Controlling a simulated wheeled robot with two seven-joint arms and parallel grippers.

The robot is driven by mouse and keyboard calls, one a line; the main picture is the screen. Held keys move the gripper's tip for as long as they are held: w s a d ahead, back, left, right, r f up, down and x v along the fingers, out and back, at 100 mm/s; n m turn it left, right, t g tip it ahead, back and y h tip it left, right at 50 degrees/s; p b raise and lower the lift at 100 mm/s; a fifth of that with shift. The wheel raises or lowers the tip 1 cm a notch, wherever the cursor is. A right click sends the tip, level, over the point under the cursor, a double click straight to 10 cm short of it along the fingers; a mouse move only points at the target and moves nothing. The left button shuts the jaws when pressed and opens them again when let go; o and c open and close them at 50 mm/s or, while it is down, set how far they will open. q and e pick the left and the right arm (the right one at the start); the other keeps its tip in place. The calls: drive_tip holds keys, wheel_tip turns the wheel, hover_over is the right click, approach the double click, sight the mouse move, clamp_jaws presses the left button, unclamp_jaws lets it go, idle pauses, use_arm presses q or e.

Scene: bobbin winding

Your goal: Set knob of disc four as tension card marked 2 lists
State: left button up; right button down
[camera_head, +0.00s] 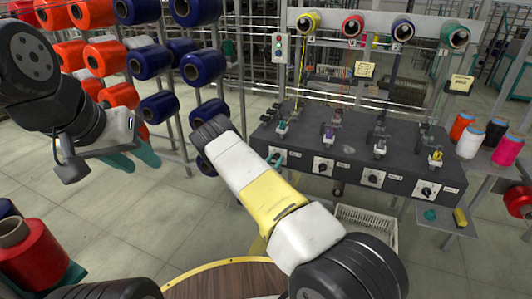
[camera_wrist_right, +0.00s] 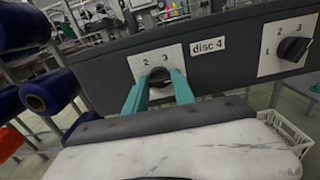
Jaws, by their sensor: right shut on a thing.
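The disc four panel (camera_wrist_right: 142,68) carries a black knob (camera_wrist_right: 159,74), with the figures 2 and 3 visible above it and a "disc 4" label (camera_wrist_right: 208,47) to its right. My right gripper (camera_wrist_right: 160,82) has its teal fingers on either side of this knob and is shut on it. The fingers hide the knob's lower part and its left figure; I cannot tell where it points. In the head view my right gripper (camera_head: 277,157) is at the left end of the dark machine box (camera_head: 345,158). My left gripper (camera_head: 133,161) is open and empty, away from the machine. Two yellow cards (camera_head: 365,70) (camera_head: 461,83) hang there, their writing unreadable.
Another knob (camera_wrist_right: 293,48) on a white plate sits right of disc four. Racks of orange and blue spools (camera_head: 152,62) stand at the left. Cones (camera_head: 468,142) stand on a side table at right. A white basket (camera_head: 366,225) is below the machine.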

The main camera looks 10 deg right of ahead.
drive_tip(key=shift+f, duration=0.1)
drive_tip(key=c, duration=1)
unclamp_jaws()
drive_tip(key=shift+c, duration=0.2)
drive_tip(key=v, duration=0.7)
drive_tip(key=shift+s+a, duration=0.25)
drive_tip(key=shift+s, duration=0.1)
